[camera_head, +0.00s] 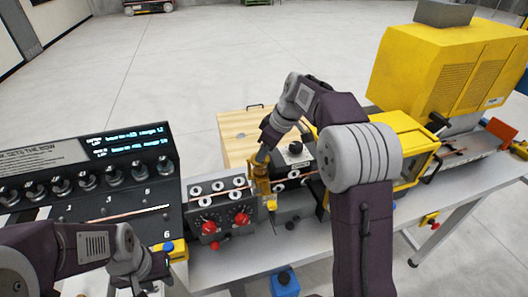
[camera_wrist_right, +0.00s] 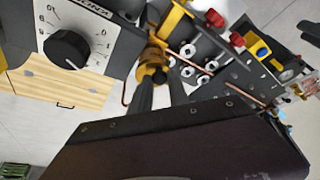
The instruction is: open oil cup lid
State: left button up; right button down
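The oil cup (camera_head: 261,182) is a small brass-yellow upright cup on the machine with the red knobs. Its top also shows in the right wrist view (camera_wrist_right: 153,66), just beyond my fingertips. My right gripper (camera_head: 262,154) points down at the top of the cup from above. In the right wrist view its two fingers (camera_wrist_right: 160,84) are apart, with the cup's top at their tips. I cannot tell whether they touch or grip the lid. My left gripper (camera_head: 152,270) is low at the left, near a yellow block with a blue button; its fingers are not clear.
The control panel with knobs (camera_head: 85,190) stands at the left. A copper tube (camera_head: 245,189) runs across the rollers beside the cup. A black dial box (camera_head: 296,158) is close behind, and a yellow machine (camera_head: 440,65) is at the right. A blue button box (camera_head: 284,282) is at the front.

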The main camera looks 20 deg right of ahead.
jog(key=m, duration=0.2)
jog(key=s+a+m+t+h+b, duration=0.1)
jog(key=m, duration=0.1)
jog(key=s+m+h, duration=0.1)
jog(key=m, duration=0.1)
jog(key=shift+a+r+b, duration=0.1)
jog(key=shift+a+b, duration=0.3)
jog(key=shift+s+a+m+h+p, duration=0.1)
jog(key=shift+a+m+h+p, duration=0.35)
jog(key=shift+m, duration=1.15)
jog(key=shift+s+a+m+h+p, duration=0.1)
jog(key=shift+a+m+h, duration=0.65)
jog(key=shift+m, duration=0.85)
jog(key=shift+a+m+h+p, duration=0.3)
jog(key=shift+a+m+h, duration=0.3)
jog(key=shift+m, duration=1)
jog(key=shift+a, duration=0.1)
